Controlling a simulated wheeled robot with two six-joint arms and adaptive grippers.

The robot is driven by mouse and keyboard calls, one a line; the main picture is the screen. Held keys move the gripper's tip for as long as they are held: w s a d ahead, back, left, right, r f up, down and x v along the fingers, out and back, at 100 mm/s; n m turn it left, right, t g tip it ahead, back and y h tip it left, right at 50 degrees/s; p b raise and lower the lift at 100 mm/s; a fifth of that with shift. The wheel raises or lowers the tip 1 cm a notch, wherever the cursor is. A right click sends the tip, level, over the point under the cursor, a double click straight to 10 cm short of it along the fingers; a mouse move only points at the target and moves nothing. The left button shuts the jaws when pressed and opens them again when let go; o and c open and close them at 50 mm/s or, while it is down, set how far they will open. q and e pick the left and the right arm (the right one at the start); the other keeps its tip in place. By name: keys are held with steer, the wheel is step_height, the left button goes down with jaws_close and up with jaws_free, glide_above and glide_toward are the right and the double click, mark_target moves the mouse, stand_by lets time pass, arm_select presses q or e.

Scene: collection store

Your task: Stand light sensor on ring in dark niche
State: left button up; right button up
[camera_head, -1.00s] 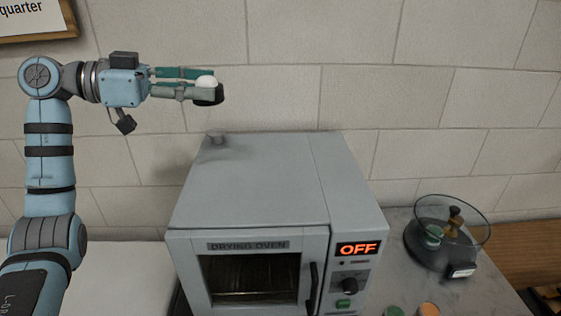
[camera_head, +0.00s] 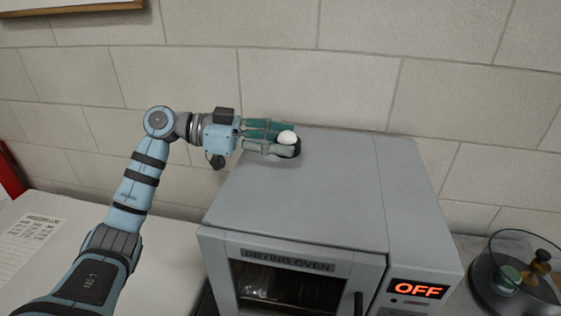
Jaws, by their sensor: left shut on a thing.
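My left gripper (camera_head: 293,139) reaches in from the left and is shut on the light sensor (camera_head: 287,137), a small white dome on a dark base. The dome faces up between the green-grey fingers. In the picture the gripper overlaps the back left of the drying oven's top; I cannot tell how far above it the sensor is. The ring and the dark niche are not in view. My right gripper is not in view.
The grey drying oven (camera_head: 310,190) fills the middle, its display (camera_head: 417,289) reading OFF. A glass-lidded dish (camera_head: 515,270) stands to its right. A printed sheet (camera_head: 28,240) lies on the pale surface at left. A tiled wall (camera_head: 300,75) runs behind.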

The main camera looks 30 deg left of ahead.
mark_target(280, 169)
arm_select(q)
steer(key=f, duration=0.2)
steer(key=w+f, duration=0.1)
steer(key=f, duration=0.1)
steer(key=shift+w+f, duration=0.1)
steer(key=shift+f, duration=0.2)
steer(key=shift+s+r, duration=0.15)
steer(key=shift+s, duration=0.3)
steer(key=o, duration=0.9)
steer(key=shift+c, duration=0.2)
steer(key=o, duration=0.3)
steer(key=shift+w+f, duration=0.2)
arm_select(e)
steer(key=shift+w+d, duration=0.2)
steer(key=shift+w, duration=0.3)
arm_select(q)
steer(key=shift+r, duration=0.1)
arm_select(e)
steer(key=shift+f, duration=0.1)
